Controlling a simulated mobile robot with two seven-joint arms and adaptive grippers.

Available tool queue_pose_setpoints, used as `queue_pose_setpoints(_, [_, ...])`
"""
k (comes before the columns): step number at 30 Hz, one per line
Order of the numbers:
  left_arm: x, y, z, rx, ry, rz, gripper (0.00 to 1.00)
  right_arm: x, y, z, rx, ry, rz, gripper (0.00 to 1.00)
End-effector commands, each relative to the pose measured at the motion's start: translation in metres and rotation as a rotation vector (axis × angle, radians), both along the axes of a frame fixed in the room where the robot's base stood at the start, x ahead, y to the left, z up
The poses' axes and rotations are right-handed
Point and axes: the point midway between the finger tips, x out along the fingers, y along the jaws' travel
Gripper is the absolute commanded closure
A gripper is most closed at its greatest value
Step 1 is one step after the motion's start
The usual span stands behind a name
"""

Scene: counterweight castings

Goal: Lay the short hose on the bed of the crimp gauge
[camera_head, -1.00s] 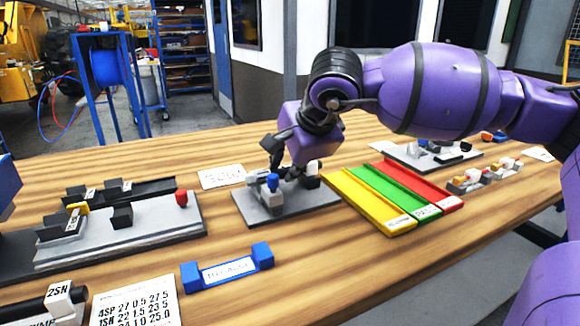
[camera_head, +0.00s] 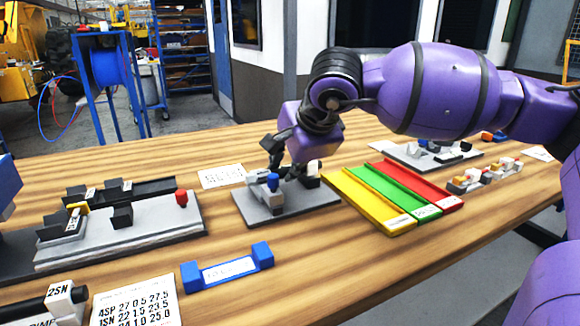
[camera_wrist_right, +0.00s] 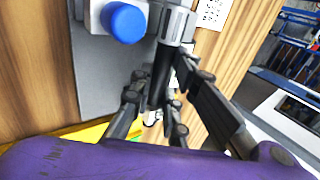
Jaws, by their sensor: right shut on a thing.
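My right gripper (camera_head: 286,172) is over a grey plate fixture (camera_head: 262,211) with a blue knob (camera_head: 272,181), which I take for the crimp gauge. In the right wrist view, the gripper (camera_wrist_right: 158,98) is shut on a short black hose (camera_wrist_right: 161,72) with a silver metal end (camera_wrist_right: 176,24). The hose is beside the blue knob (camera_wrist_right: 124,22) and above the grey plate (camera_wrist_right: 95,75). I cannot tell whether it touches the bed. In the head view the gripper mostly hides the hose. My left gripper is not in view.
Yellow (camera_head: 370,204), green (camera_head: 398,190) and red (camera_head: 420,183) trays lie right of the fixture. A blue-ended holder (camera_head: 228,270) is in front. A long grey fixture with a red knob (camera_head: 181,198) stands left. Bare wood lies between them.

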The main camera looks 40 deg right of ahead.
Motion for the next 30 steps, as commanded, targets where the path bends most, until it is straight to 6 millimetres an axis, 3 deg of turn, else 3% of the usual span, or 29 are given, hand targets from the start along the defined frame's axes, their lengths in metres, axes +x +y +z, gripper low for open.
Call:
queue_pose_setpoints(22, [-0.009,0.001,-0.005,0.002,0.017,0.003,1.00,0.000,0.000,-0.014,0.000,0.000,0.000,1.00])
queue_pose_setpoints(23, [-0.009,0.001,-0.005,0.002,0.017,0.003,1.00,0.000,0.000,-0.014,0.000,0.000,0.000,0.82])
queue_pose_setpoints(24, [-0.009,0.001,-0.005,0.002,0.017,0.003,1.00,0.000,0.000,-0.014,0.000,0.000,0.000,0.77])
queue_pose_setpoints(27, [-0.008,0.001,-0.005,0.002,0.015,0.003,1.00,0.000,0.000,-0.014,0.000,0.000,0.000,0.64])
queue_pose_setpoints(30, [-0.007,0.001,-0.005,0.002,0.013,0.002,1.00,0.000,0.000,-0.014,0.000,0.000,0.000,0.63])
